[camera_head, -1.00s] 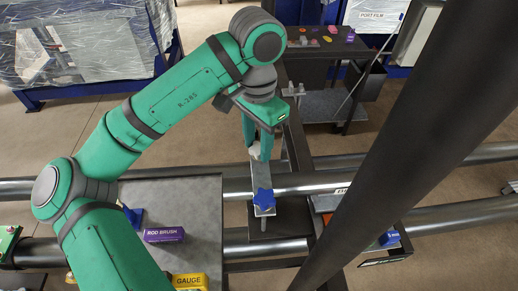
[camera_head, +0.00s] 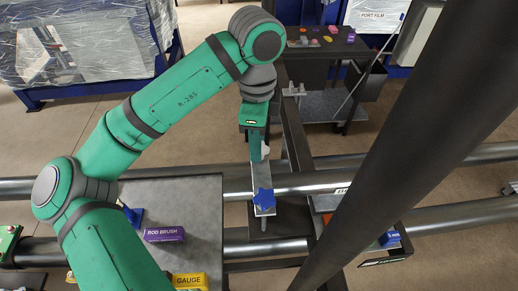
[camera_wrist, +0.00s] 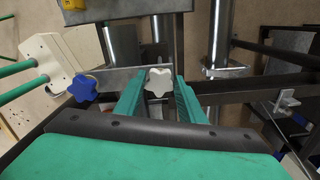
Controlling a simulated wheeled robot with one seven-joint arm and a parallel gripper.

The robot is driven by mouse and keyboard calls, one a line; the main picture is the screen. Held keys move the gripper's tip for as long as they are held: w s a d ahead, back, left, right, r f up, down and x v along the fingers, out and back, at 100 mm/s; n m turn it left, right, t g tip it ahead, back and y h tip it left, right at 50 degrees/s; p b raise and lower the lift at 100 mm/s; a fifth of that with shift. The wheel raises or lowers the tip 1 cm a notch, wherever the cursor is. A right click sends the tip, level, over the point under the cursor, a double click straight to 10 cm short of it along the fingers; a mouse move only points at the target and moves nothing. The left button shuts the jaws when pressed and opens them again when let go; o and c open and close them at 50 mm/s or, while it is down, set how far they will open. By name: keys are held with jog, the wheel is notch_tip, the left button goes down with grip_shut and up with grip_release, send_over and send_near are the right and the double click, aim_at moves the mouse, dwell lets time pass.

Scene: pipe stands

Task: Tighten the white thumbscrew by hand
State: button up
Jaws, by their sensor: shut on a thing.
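The white thumbscrew (camera_wrist: 158,82) is a star-shaped knob between my gripper's two green fingers in the wrist view. My gripper (camera_wrist: 161,92) is shut on it, with one finger at each side. In the head view my gripper (camera_head: 257,152) points down at the far end of a pale clamp plate, and a bit of the white thumbscrew (camera_head: 266,150) shows at its right. A blue star knob (camera_head: 263,197) sits at the near end of the plate. It also shows left of my fingers in the wrist view (camera_wrist: 83,88).
Steel pipes (camera_head: 440,212) run across the scene. A dark slanted post (camera_head: 385,150) stands right of my arm. A grey table (camera_head: 205,215) at lower left holds a purple rod brush box (camera_head: 164,234) and a yellow gauge box (camera_head: 190,281). A dark cart (camera_head: 325,75) stands behind.

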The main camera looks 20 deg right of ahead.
jog(key=o, duration=1)
jog(key=shift+a, duration=0.1)
jog(key=shift+s, duration=0.1)
jog(key=shift+d, duration=0.25)
jog(key=c, duration=1)
jog(key=m, duration=0.7)
jog(key=shift+m, duration=0.3)
jog(key=o, duration=1)
